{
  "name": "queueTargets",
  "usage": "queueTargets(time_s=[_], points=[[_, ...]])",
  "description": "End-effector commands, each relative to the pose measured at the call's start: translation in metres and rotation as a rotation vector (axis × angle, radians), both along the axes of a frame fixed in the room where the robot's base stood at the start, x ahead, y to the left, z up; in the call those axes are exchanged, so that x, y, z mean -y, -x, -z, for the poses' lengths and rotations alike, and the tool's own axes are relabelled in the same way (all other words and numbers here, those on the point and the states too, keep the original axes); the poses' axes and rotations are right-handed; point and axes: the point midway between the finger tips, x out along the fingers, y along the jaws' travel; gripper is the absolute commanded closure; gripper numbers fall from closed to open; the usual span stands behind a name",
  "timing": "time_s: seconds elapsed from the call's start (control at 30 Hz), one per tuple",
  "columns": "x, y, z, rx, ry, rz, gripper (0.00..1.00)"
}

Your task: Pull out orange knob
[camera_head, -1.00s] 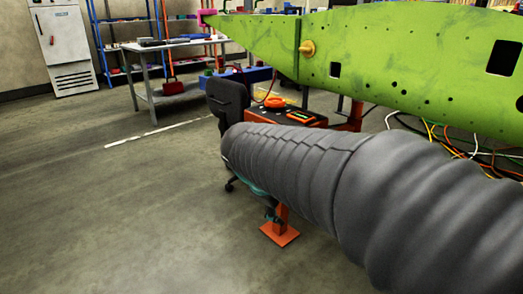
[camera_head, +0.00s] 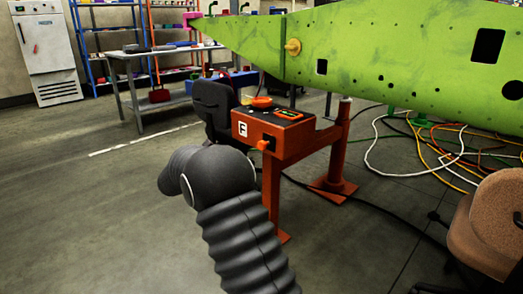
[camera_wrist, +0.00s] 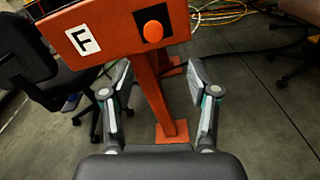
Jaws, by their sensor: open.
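The orange knob (camera_head: 264,145) sits on the front face of an orange control box (camera_head: 253,133) marked with a white "F" label. In the wrist view the knob (camera_wrist: 154,31) is a round orange cap on a black square, above and beyond the fingertips. My gripper (camera_wrist: 160,80) is open and empty, its two fingers apart below the knob and not touching it. In the head view my grey arm stands in front of the box and its gripper end is hidden.
A green wing panel (camera_head: 400,60) spans the upper right. A black chair (camera_head: 212,105) stands left of the box, a brown chair (camera_head: 490,225) at lower right. Cables (camera_head: 440,155) lie on the floor behind. The floor at left is clear.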

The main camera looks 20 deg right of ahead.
Motion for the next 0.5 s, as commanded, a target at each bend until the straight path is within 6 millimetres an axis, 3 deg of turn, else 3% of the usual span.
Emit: queueTargets(time_s=[0.23,0.5], points=[[0.006,-0.013,0.005,-0.016,0.041,-0.013,0.4],[0.049,-0.028,0.006,-0.015,0.04,-0.01,0.4]])
